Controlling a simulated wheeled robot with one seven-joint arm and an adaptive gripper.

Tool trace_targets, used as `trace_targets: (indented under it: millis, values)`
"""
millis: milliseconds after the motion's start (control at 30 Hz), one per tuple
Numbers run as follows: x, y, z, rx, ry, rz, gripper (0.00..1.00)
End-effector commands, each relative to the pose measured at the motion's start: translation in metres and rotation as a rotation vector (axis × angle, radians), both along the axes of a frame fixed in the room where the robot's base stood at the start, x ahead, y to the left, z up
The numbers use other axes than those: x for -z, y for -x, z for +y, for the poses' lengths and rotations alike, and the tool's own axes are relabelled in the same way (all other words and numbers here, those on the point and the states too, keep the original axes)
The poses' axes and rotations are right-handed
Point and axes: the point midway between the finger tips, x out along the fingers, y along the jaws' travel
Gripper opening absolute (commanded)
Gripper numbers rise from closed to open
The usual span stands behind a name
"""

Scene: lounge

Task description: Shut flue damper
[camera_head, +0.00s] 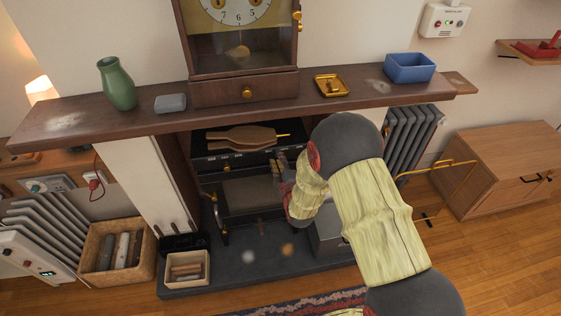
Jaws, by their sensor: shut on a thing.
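The dark stove (250,195) stands in the fireplace opening, with a black front strip (215,166) carrying small pale marks along its upper part. My arm reaches in from the lower right, and my gripper (279,168) is at the right end of this strip. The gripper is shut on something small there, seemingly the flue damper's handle. The fingers and wrist hide most of it, so its exact shape and the damper's position cannot be told.
Wooden bellows (240,138) lie on the stove top, close to the gripper. The mantel shelf (220,118) overhangs, with a green vase (117,84) and blue box (409,68). A radiator (408,140) is right of the fireplace. Baskets (120,252) stand at left.

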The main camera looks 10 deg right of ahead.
Motion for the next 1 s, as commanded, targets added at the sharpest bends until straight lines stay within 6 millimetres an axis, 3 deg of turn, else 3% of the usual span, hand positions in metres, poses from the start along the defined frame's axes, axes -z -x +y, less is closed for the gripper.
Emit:
trace_targets:
  millis: [333,867,900,1000]
  values:
    - [0.0058,0.0008,0.0007,0.009,0.131,0.003,0.00]
    - [0.0063,0.0009,0.0011,0.010,0.152,0.004,0.00]
    - [0.0064,0.0009,0.0011,0.010,0.152,0.004,0.28]
    - [0.0061,0.0007,0.0016,0.009,0.152,0.004,0.33]
